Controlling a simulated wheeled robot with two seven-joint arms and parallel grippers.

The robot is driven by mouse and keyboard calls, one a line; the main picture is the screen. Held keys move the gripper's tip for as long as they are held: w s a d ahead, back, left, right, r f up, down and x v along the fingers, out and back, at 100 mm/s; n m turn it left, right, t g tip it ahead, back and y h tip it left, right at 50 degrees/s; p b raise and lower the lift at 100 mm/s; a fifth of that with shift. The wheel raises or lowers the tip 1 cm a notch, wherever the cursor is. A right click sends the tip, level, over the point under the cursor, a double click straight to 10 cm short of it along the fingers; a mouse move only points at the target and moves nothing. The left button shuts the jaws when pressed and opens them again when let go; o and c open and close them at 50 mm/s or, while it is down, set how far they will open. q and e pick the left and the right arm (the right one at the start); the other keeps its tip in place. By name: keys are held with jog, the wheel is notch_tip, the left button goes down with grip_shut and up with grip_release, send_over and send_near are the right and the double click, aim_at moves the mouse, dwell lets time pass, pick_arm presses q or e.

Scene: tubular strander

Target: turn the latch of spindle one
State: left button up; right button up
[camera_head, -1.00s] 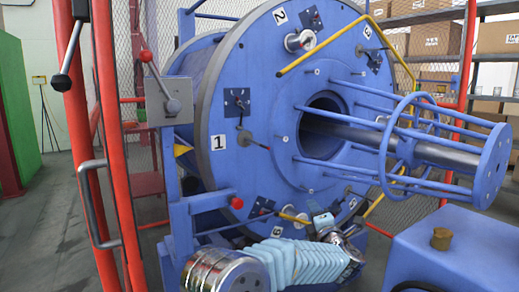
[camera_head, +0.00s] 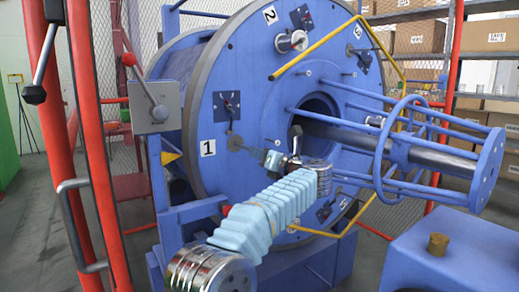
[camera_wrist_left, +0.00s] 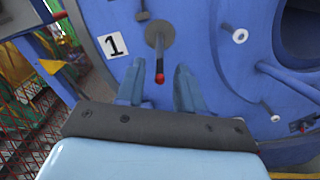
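The latch of spindle one is a round grey disc (camera_head: 235,143) with a thin lever, just right of the white "1" label (camera_head: 207,148) on the blue drum face. In the left wrist view, the disc (camera_wrist_left: 159,35) is at the top and its lever (camera_wrist_left: 159,66) points toward the gripper, ending in a red tip. My left gripper (camera_head: 264,156) is at the lever's free end. In the wrist view, its two fingers (camera_wrist_left: 160,90) are apart, one on each side of the red tip, with gaps visible. Contact does not show. My right gripper is out of view.
A square dark plate (camera_head: 229,105) with a small handle sits above the latch. Blue rods and a ring cage (camera_head: 378,150) stick out at right. A red post frame (camera_head: 95,150) and a grey box with a red-knobbed lever (camera_head: 154,107) stand at left.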

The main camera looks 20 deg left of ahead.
pick_arm(q)
jog(key=shift+x, duration=0.85)
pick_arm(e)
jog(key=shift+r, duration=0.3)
pick_arm(q)
grip_shut()
jog(key=shift+f+b, duration=0.3)
jog(key=shift+b, duration=0.3)
jog(key=shift+w+a+f+t+y+b, duration=0.1)
jog(key=shift+f+t+y+b, duration=0.2)
jog(key=shift+t+y+b, duration=1.25)
jog(key=shift+w+f+g+y+b, duration=0.1)
jog(key=shift+f+y+b, duration=0.25)
jog(key=shift+b, duration=2.45)
jog(key=shift+w+a+f+t+y+b, duration=0.1)
jog(key=shift+f+t+y+b, duration=0.2)
jog(key=shift+t+y+b, duration=1.25)
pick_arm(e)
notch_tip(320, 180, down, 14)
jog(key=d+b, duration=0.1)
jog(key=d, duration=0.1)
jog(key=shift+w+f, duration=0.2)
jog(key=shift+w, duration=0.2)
pick_arm(q)
jog(key=shift+g+h, duration=0.65)
jog(key=shift+g, duration=0.15)
